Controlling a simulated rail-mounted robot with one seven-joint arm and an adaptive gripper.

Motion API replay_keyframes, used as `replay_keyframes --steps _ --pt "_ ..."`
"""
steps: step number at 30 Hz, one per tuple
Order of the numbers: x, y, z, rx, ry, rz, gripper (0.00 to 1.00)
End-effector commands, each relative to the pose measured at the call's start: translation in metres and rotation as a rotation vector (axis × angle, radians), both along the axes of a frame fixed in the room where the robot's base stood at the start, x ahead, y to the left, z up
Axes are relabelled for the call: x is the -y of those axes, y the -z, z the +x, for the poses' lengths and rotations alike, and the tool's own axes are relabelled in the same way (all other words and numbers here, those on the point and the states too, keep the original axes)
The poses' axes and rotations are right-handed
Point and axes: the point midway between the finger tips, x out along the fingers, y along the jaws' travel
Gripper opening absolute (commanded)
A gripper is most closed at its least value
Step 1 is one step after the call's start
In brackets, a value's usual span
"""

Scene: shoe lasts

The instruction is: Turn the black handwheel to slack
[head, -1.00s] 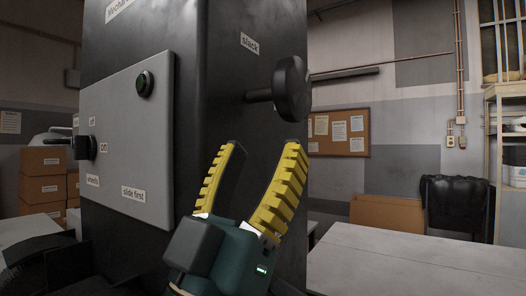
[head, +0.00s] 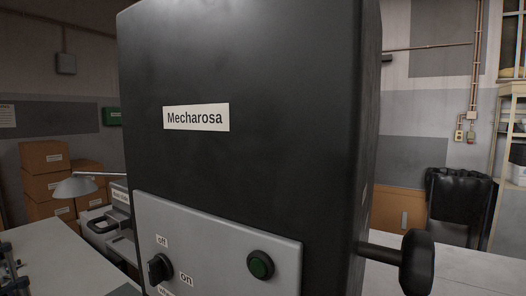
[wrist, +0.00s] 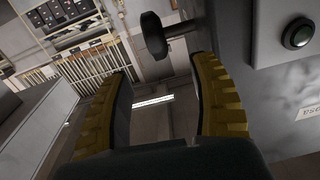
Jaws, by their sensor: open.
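The black handwheel (head: 417,262) sticks out on a short shaft from the right side of the black machine (head: 250,60), low at the right in the head view. In the wrist view the handwheel (wrist: 153,37) shows beyond the fingertips, in the gap between them, with its shaft running right to the machine. My gripper (wrist: 165,70) is open and empty, its yellow-ribbed fingers apart from the wheel. My gripper is outside the head view. The slack label cannot be read now.
The machine's grey front panel (head: 215,235) carries a green button (head: 260,265) and a black off/on knob (head: 160,268). A white table (head: 470,272) lies to the right. Boxes (head: 45,180) and a lamp (head: 75,187) stand at left. A black-draped object (head: 458,210) stands at the back right.

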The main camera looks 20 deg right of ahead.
Motion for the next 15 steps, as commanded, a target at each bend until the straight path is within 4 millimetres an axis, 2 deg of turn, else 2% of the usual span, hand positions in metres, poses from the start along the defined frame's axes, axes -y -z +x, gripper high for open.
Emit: replay_keyframes --steps 1,2,9,15 --pt "0.002 -0.027 -0.002 -0.016 0.005 -0.003 0.61" --pt "0.003 -0.029 -0.002 -0.024 0.007 -0.004 0.61" --pt "0.008 -0.031 0.003 -0.042 0.015 -0.009 0.61" --pt "0.037 -0.032 0.027 -0.043 0.02 -0.009 0.61"
